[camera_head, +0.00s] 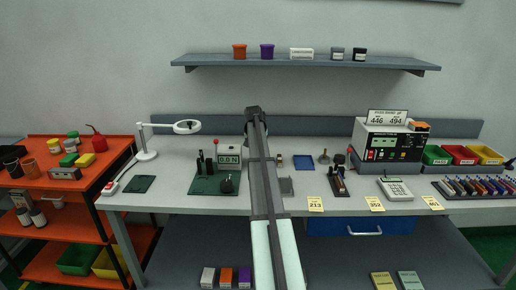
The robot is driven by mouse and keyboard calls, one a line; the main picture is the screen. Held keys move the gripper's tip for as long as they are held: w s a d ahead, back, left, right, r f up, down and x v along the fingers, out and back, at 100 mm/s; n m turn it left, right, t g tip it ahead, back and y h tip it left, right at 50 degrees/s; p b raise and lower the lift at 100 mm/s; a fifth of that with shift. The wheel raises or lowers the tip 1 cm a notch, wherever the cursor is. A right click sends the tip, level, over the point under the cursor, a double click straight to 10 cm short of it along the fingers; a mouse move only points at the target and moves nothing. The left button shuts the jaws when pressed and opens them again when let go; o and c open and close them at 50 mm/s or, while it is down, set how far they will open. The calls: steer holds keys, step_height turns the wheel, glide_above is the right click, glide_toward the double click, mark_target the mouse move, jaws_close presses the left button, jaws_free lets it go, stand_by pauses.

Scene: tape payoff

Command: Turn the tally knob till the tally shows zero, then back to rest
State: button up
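A small pale box (230,147) with a dark three-character display (229,159) stands on the bench, just left of my arm; it looks like the tally. The characters are too small to read surely. A small tan round part (279,161) shows just right of my arm; I cannot tell whether it is the tally knob. My arm reaches up the middle of the picture and covers the bench between them. Its dark far end, with my gripper (254,113), appears above the box in the picture. The fingers cannot be made out, nor whether they touch anything.
A red-tipped lever (216,143) stands by the box. A dark green plate (207,186) with black parts lies in front. A magnifier lamp (147,153) is left. A blue tray (304,162), a control unit (387,140) and a calculator (396,189) are right. A shelf (305,63) hangs above.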

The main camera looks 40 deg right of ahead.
jaws_close()
stand_by(0.5)
steer(key=shift+n, duration=0.3)
steer(key=n, duration=0.1)
steer(key=n+t+y, duration=0.1)
steer(key=n, duration=0.1)
steer(key=shift+s+d+n, duration=0.15)
steer(key=shift+n, duration=0.15)
steer(key=n+y, duration=0.1)
steer(key=n, duration=0.3)
steer(key=shift+d+n+t+y, duration=0.2)
steer(key=shift+n+t+y, duration=0.2)
steer(key=shift+n, duration=0.3)
